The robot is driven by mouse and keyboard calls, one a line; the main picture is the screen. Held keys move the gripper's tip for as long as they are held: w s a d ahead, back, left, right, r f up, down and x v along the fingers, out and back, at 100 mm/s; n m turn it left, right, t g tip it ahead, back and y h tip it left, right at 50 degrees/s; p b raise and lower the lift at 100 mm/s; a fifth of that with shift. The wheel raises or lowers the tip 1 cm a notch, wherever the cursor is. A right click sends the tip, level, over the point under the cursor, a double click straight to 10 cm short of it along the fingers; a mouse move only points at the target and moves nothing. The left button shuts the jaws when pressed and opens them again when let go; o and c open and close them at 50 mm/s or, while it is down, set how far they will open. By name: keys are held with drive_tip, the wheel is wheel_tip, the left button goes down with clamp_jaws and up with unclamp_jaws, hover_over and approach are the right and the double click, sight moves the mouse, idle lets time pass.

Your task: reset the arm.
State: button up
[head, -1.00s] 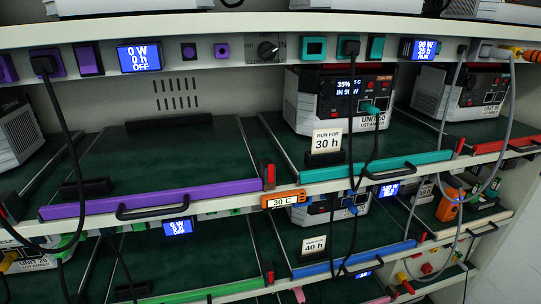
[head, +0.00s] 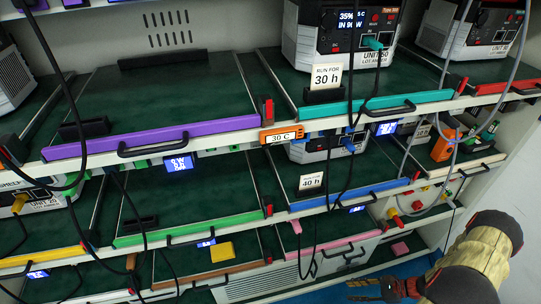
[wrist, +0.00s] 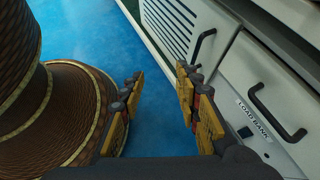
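My gripper (head: 368,288) shows at the bottom right of the head view, low in front of the rack's lowest part, with my arm reaching in from the right edge. In the wrist view my gripper (wrist: 158,95) has its two yellow-and-dark fingers apart, with only blue floor seen between them. It holds nothing. A patterned brown part of my own body fills the left of the wrist view.
The rack has shelves with purple (head: 155,138), teal (head: 375,104), green (head: 190,228) and blue (head: 350,194) front bars. Cables hang in front. A grey load bank cabinet (wrist: 238,75) with black handles stands right of my gripper. Blue floor (wrist: 150,130) lies open below.

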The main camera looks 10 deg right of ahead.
drive_tip(key=a+r+n+g+h+p, duration=0.15)
drive_tip(key=r+n, duration=0.25)
drive_tip(key=r, duration=0.8)
drive_tip(key=a+r+n+g+h, duration=0.25)
drive_tip(key=r+n, duration=0.25)
drive_tip(key=r, duration=0.7)
drive_tip(key=a+r+n+g+h+p, duration=0.1)
drive_tip(key=a+r+n+g+h, duration=0.2)
drive_tip(key=r, duration=0.9)
drive_tip(key=s+a+r+n+t+h+p, duration=0.1)
drive_tip(key=a+r+n+t, duration=0.3)
drive_tip(key=r, duration=0.9)
drive_tip(key=s+a+r+n+t+h+p, duration=0.2)
drive_tip(key=s+a+r+n+t, duration=0.2)
drive_tip(key=a+r, duration=0.6)
wheel_tip(320, 180, up, 3)
drive_tip(key=shift+s+r+n, duration=0.15)
drive_tip(key=shift+n, duration=0.95)
drive_tip(key=shift+c, duration=0.4)
